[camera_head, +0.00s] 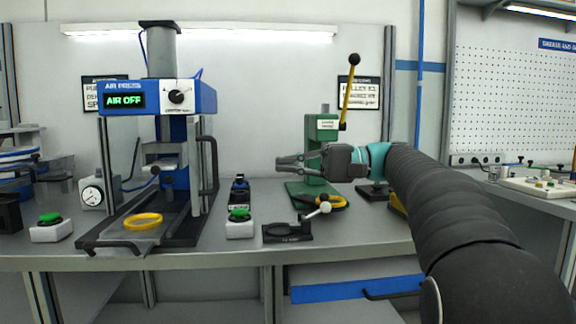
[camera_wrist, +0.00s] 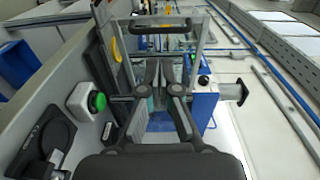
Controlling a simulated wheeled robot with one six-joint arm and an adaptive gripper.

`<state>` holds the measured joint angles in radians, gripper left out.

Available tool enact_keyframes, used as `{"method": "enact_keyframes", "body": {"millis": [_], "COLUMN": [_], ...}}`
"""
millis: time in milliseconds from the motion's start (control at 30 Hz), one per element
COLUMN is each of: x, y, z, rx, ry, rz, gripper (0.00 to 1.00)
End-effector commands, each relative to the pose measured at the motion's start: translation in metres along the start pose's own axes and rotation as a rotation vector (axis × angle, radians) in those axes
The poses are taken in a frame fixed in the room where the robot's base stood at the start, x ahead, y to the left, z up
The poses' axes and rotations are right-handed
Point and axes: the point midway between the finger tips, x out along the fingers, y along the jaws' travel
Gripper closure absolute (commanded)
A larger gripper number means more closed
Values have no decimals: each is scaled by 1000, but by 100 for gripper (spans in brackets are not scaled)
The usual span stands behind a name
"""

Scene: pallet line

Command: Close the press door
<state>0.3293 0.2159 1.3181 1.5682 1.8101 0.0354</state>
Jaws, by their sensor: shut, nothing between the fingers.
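The air press (camera_head: 185,97) has a blue head with a green "AIR OFF" display and stands at the left of the bench. Its door (camera_head: 196,170) shows as a narrow upright frame at the press's right side, and looks swung open. A black bar handle (camera_head: 213,165) is on it. In the wrist view the handle (camera_wrist: 160,27) lies across the top, beyond the fingers. My gripper (camera_head: 283,164) is shut and empty, pointing left, to the right of the door and apart from it. It also shows in the wrist view (camera_wrist: 163,68).
A yellow ring (camera_head: 143,221) sits on the tray in front of the press. Green-button boxes (camera_head: 50,230) (camera_head: 240,225) flank it. A green lever press (camera_head: 322,150) stands behind my gripper. A black fixture (camera_head: 288,232) with a ball-ended lever lies near the front edge.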

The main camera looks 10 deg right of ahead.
Motion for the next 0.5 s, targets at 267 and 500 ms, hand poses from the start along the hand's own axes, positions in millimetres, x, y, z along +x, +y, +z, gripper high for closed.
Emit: {"method": "enact_keyframes", "body": {"millis": [267, 500], "x": [55, 91], "y": [0, 0], "z": [1, 1], "rx": [-1, 0], "ry": [-4, -2], "rz": [1, 1], "gripper": [100, 100]}}
